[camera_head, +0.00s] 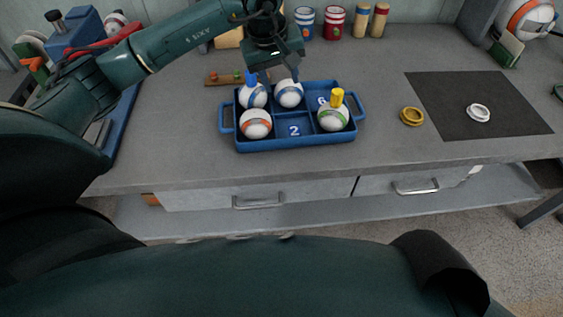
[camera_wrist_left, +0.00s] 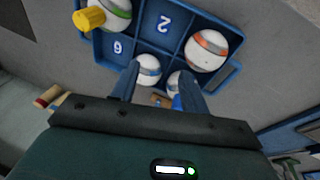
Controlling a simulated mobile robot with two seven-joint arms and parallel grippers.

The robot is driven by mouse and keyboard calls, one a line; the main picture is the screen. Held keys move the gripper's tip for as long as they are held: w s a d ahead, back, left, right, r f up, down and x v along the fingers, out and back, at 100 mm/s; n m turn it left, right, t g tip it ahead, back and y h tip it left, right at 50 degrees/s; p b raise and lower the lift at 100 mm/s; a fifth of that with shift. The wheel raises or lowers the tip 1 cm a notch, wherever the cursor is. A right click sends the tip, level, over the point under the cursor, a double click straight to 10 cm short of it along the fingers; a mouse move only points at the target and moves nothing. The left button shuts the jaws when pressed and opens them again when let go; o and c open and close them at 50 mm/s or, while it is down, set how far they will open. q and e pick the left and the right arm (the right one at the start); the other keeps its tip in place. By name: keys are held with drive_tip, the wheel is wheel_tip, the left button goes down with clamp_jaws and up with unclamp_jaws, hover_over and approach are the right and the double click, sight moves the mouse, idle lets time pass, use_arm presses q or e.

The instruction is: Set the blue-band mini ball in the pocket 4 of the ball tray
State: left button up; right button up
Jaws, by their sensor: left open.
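The blue ball tray (camera_head: 295,145) stands on the counter, with pocket numbers 2 and 6 showing. A white ball with a blue band (camera_head: 289,94) is in the back middle pocket; it also shows in the left wrist view (camera_wrist_left: 148,70). Another blue-banded ball (camera_head: 253,97), with a blue knob, is in the back left pocket; a finger partly hides it in the left wrist view. The number 4 does not show. My left gripper (camera_head: 283,74) is open, its fingers close above the back middle ball. My right gripper is out of view.
An orange-banded ball (camera_head: 256,124) is front left in the tray; a green-banded ball (camera_head: 333,119) with a yellow knob is front right. Pockets 2 and 6 look empty. A gold ring (camera_head: 412,116) and dark mat (camera_head: 500,115) lie right. Cans (camera_head: 334,22) stand behind.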

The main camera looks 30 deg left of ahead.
use_arm(q)
drive_tip(key=s+d+f+n+g+h, duration=0.1)
drive_tip(key=s+d+f+h, duration=0.3)
drive_tip(key=d, duration=0.5)
drive_tip(key=s+d+r+n+t+h, duration=0.1)
drive_tip(key=s+d+r+n+h, duration=0.1)
drive_tip(key=s+d+n+h, duration=0.45)
drive_tip(key=s+d+r+n+h, duration=0.3)
drive_tip(key=d+n+h, duration=0.5)
drive_tip(key=d+n, duration=0.1)
drive_tip(key=w+a+f+n+t+y, duration=0.1)
drive_tip(key=a+f+n+t+y, duration=0.2)
drive_tip(key=n+t, duration=0.7)
drive_tip(key=w+a+f+n+t+y, duration=0.1)
drive_tip(key=a+n+t+y, duration=0.25)
drive_tip(key=n, duration=1.25)
drive_tip(key=s+a+f+n+g+y, duration=0.2)
drive_tip(key=s+a+f+n+y, duration=0.1)
drive_tip(key=f+n, duration=0.5)
drive_tip(key=s+a+f+n+g+y, duration=0.3)
drive_tip(key=s+f+n+y, duration=0.2)
drive_tip(key=n, duration=0.5)
wheel_tip(320, 180, down, 4)
drive_tip(key=shift+s+r+y, duration=0.25)
drive_tip(key=shift+s+y, duration=0.05)
drive_tip(key=shift+s, duration=0.9)
